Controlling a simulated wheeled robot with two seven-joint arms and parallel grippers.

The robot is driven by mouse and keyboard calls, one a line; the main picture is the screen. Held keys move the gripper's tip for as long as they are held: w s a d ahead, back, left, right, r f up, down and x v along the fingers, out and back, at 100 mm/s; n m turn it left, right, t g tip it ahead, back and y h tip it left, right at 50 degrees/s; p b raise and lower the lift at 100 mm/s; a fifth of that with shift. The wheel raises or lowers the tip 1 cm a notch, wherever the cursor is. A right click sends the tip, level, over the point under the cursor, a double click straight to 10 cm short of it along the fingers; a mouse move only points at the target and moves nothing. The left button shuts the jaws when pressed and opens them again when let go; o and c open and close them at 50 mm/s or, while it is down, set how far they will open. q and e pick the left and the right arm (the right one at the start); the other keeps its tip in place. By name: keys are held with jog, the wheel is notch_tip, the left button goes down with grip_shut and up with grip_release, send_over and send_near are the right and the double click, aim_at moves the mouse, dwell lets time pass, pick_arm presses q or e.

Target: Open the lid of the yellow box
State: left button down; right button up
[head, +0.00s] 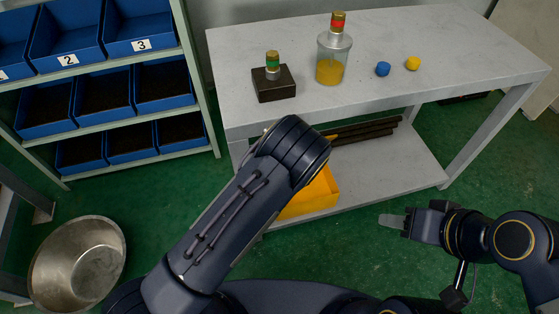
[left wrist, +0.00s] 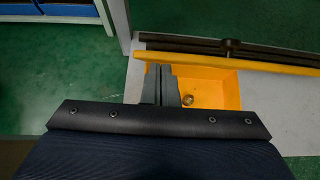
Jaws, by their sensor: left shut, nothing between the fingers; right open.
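The yellow box (head: 318,192) sits on the lower shelf of the table, largely hidden behind my left arm in the head view. In the left wrist view the box (left wrist: 218,92) shows its open inside, with a small brass-coloured thing (left wrist: 187,100) in it. The yellow lid (left wrist: 270,64) appears raised along the far side, seen nearly edge-on. My left gripper (left wrist: 160,72) is shut and empty, its fingertips at the left part of the box near the lid; contact is unclear. My right gripper (head: 391,220) is open and empty, right of the box.
Dark pipes (head: 365,131) lie on the lower shelf behind the box. The tabletop (head: 440,40) holds a jar (head: 333,60), a dark block (head: 274,84) and blue and yellow caps. A blue-bin rack (head: 215,120) stands left; a metal bowl (head: 80,262) is at lower left.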

pick_arm(q)
jog(key=shift+w+a+r, duration=0.3)
jog(key=shift+w+r, duration=0.15)
jog(key=shift+w, duration=0.4)
jog(key=shift+w+a+r, duration=0.25)
jog(key=shift+w+r, duration=0.2)
jog(key=shift+w, duration=0.35)
jog(key=shift+w+a+r, duration=0.3)
jog(key=shift+w+r, duration=0.15)
jog(key=shift+w, duration=0.4)
